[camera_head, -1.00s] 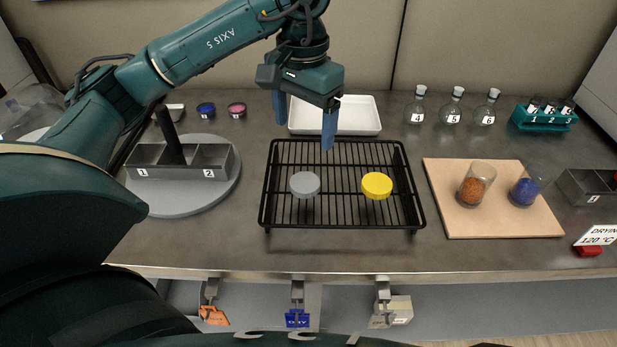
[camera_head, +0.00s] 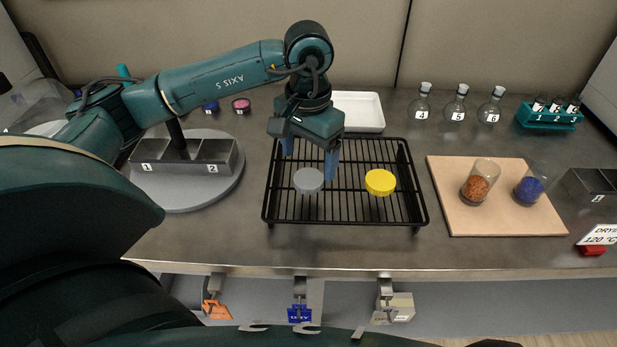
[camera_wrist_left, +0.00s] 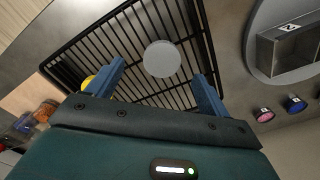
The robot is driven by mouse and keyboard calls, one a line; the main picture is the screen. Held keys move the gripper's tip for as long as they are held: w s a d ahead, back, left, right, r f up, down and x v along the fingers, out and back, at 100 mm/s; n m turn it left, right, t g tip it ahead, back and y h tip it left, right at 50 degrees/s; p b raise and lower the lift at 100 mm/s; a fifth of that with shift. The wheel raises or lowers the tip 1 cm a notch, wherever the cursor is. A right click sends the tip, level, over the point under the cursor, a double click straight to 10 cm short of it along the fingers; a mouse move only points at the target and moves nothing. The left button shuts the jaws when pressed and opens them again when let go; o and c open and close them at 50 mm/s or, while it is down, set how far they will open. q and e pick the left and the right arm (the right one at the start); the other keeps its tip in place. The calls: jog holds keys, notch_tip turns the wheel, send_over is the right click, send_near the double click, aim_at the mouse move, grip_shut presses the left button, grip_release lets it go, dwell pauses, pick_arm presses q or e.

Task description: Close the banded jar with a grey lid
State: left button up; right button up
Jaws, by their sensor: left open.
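A grey lid (camera_head: 308,181) lies on the black wire rack (camera_head: 345,218), left of a yellow lid (camera_head: 380,182). Two glass jars stand on the wooden board at the right: one with orange-brown contents (camera_head: 480,182) and one with blue contents (camera_head: 530,187). I cannot make out a band on either, and no lid shows on them. My left gripper (camera_head: 309,167) is open and empty above the rack, close to the grey lid. In the left wrist view the grey lid (camera_wrist_left: 161,59) appears between and just beyond the fingertips. My right gripper is not in view.
A white tray (camera_head: 358,112) lies behind the rack. Several stoppered flasks (camera_head: 457,105) and a teal tube rack (camera_head: 548,118) stand at the back right. A two-compartment bin (camera_head: 183,160) sits on a grey disc at the left. Bare worktop lies in front of the rack.

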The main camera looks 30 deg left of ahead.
aim_at(308, 178)
pick_arm(q)
jog(key=shift+w+a+f+p, duration=0.1)
jog(key=shift+w+f+p, duration=0.1)
jog(key=shift+f, duration=1.15)
jog(key=shift+w+a+f+p, duration=0.1)
jog(key=shift+w+f, duration=0.05)
jog(key=shift+f, duration=1.15)
jog(key=shift+c, duration=0.2)
jog(key=c, duration=1)
notch_tip(308, 178, up, 10)
jog(key=shift+r, duration=0.1)
